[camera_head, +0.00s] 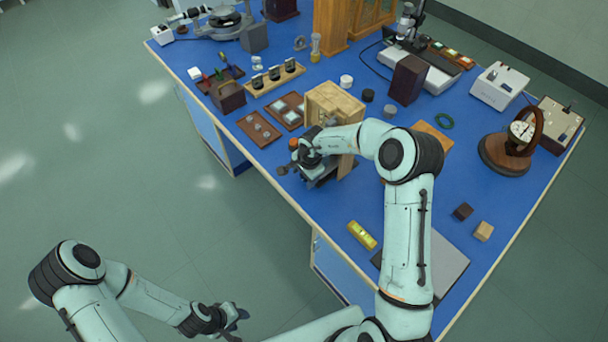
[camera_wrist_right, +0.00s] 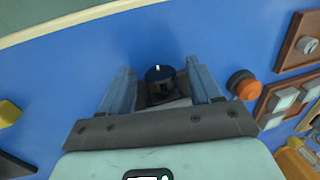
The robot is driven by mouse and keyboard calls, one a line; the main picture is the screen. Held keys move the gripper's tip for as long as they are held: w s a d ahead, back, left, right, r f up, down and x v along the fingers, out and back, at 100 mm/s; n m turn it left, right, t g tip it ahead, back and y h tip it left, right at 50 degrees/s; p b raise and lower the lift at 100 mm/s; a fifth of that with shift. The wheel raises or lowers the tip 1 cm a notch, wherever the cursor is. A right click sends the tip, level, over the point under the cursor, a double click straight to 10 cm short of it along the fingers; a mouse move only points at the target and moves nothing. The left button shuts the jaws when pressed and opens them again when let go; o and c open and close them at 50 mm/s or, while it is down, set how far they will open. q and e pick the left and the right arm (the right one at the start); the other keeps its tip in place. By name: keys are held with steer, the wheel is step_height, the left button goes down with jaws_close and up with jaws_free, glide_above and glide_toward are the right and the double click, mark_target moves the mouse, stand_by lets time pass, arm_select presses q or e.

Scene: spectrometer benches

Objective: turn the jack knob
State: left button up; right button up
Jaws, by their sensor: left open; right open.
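A black round knob with a white mark (camera_wrist_right: 158,75) is between the two fingers of my right gripper (camera_wrist_right: 157,66) in the right wrist view. The fingers are open, with a gap visible on each side of the knob. A dark, grey-topped body, apparently the jack, shows just behind the knob and is mostly hidden by the gripper. In the head view my right gripper (camera_head: 303,163) is low at the table's near left edge, over the jack, and hides most of it. My left gripper (camera_head: 232,318) is open and empty over the floor, away from the table.
An orange-capped dark piece (camera_wrist_right: 241,84) is close to the right finger in the right wrist view. A wooden box (camera_head: 333,101) stands just behind my right gripper. A yellow level (camera_head: 362,235) lies nearer on the blue table. Brown slide trays (camera_head: 259,129) lie to the left.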

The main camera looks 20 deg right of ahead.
steer(key=c, duration=1)
steer(key=shift+c, duration=0.2)
steer(key=shift+d, duration=0.1)
steer(key=shift+s+d+f+t+y, duration=0.1)
steer(key=shift+s+t+y, duration=0.1)
steer(key=shift+t, duration=0.45)
steer(key=shift+s+d+t+y, duration=0.1)
steer(key=shift+t+y, duration=0.1)
steer(key=shift+t, duration=0.45)
steer(key=t+b, duration=0.1)
steer(key=b, duration=0.1)
steer(key=f+t+b, duration=0.1)
steer(key=b, duration=0.1)
steer(key=shift+s+y, duration=0.25)
steer(key=shift+y, duration=0.15)
steer(key=t+b, duration=0.2)
steer(key=b, duration=0.3)
steer(key=shift+y+b, duration=0.3)
steer(key=shift+b, duration=0.05)
arm_select(q)
steer(key=s+f+g+b, duration=0.1)
steer(key=s+f, duration=0.8)
steer(key=f, duration=0.4)
steer(key=shift+s, duration=0.2)
arm_select(e)
steer(key=shift+a+r, duration=0.1)
steer(key=shift+r, duration=0.2)
steer(key=shift+w, duration=0.1)
